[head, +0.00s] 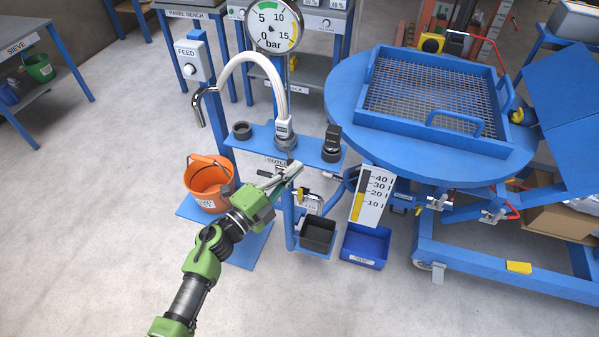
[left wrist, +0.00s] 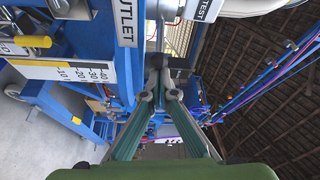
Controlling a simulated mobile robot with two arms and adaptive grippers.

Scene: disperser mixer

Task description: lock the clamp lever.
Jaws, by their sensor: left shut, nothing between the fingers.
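My left gripper (head: 294,168) reaches in from the bottom left, with its fingertips just below the blue shelf (head: 308,150) by the outlet post. It is shut and empty. In the left wrist view its fingertips (left wrist: 160,95) are close together, and a dark part shows just beyond them. A dark lever-like handle (head: 333,175) shows under the shelf, right of the fingertips. I cannot tell whether it is the clamp lever or whether the gripper touches it. My right gripper is not in view.
A white curved hose (head: 246,60) rises from the shelf. An orange bucket (head: 208,183) stands on a blue plate at left. A black bin (head: 318,232) and a blue bin (head: 365,246) sit below. A blue round table (head: 345,85) stands right. The left floor is clear.

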